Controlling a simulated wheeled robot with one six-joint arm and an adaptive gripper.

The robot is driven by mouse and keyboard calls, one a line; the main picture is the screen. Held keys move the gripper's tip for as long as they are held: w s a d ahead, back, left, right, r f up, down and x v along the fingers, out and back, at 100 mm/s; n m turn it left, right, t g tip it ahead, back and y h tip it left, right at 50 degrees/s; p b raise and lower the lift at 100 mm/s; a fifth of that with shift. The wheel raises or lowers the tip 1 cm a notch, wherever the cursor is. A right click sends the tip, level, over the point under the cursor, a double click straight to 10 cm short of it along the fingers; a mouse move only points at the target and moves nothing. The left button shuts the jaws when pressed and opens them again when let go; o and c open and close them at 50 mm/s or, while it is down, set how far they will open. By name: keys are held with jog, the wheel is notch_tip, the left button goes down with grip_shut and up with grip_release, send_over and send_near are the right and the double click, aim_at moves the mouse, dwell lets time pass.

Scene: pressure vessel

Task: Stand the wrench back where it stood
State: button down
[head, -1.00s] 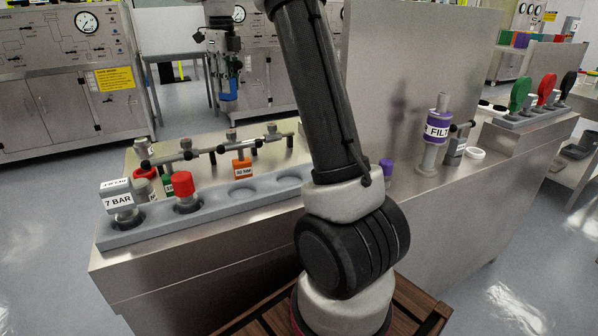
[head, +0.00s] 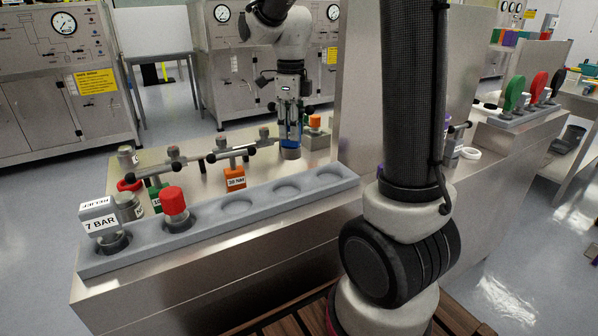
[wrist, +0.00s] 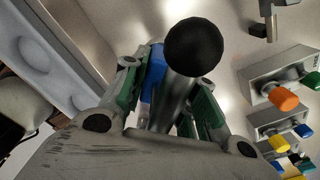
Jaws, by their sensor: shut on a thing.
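My gripper (head: 290,128) points down over the bench behind the grey rack, its fingers closed around the blue wrench (head: 291,153). The wrench's blue end shows below the fingers, close above or at the bench top; I cannot tell if it touches. In the wrist view my gripper (wrist: 166,95) holds it between green-sided fingers, with the blue part and a black ball (wrist: 193,47) at the handle end showing. The orange wrench tagged 30 Nm (head: 235,178) and the green wrench (head: 157,195) stand to the left, with T-handles and black ball ends.
The grey rack (head: 262,193) has empty round recesses at its right; a 7 BAR valve (head: 100,222) and a red-capped part (head: 174,203) stand in its left. A block with an orange knob (head: 315,124) stands right behind my gripper. A steel panel (head: 360,110) rises to the right.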

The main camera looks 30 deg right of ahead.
aim_at(292, 157)
notch_tip(292, 157, down, 8)
jog(key=shift+f, duration=0.25)
jog(key=c, duration=1.1)
grip_release()
jog(key=shift+f, duration=0.15)
